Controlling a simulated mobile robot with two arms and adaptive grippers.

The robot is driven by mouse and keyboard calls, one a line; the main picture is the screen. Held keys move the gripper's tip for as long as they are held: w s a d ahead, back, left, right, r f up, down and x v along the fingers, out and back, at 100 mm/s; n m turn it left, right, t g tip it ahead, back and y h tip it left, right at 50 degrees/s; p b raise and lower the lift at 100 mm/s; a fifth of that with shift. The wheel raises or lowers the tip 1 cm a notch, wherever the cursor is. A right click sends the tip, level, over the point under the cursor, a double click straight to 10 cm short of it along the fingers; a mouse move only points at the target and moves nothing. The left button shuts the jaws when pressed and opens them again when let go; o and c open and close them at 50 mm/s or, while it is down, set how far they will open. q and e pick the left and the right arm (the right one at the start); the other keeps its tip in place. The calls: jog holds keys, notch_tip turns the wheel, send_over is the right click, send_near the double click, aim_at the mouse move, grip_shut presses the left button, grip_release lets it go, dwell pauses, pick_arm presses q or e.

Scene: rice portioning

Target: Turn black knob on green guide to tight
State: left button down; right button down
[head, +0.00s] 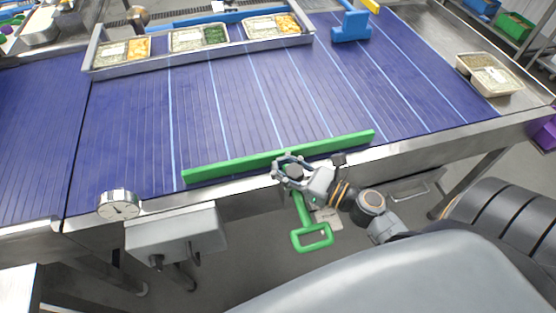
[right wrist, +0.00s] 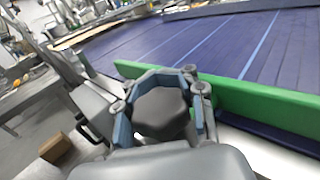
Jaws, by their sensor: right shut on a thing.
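The green guide (head: 235,166) is a long bar lying along the near edge of the blue conveyor; it also shows in the right wrist view (right wrist: 265,100). A green loop handle (head: 312,237) hangs below it at the near side. The black knob (right wrist: 161,112) sits between the fingers of my right gripper (right wrist: 160,92), at the near side of the guide. My right gripper, also in the head view (head: 288,166), is shut around the knob. My left gripper is not in view.
Food trays (head: 198,38) stand in a metal channel at the conveyor's far side. A blue guide (head: 351,27) is at the back. A round dial (head: 119,204) and a grey box (head: 160,235) sit at the near left. Two filled trays (head: 495,80) stand at the right.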

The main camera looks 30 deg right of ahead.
jog(key=shift+d+m+t+h, duration=0.2)
jog(key=shift+m+t+h, duration=0.25)
jog(key=shift+h, duration=0.35)
jog(key=shift+w, duration=0.1)
jog(key=shift+f, duration=0.1)
jog(key=c, duration=1.1)
grip_release()
jog(key=v, duration=1.2)
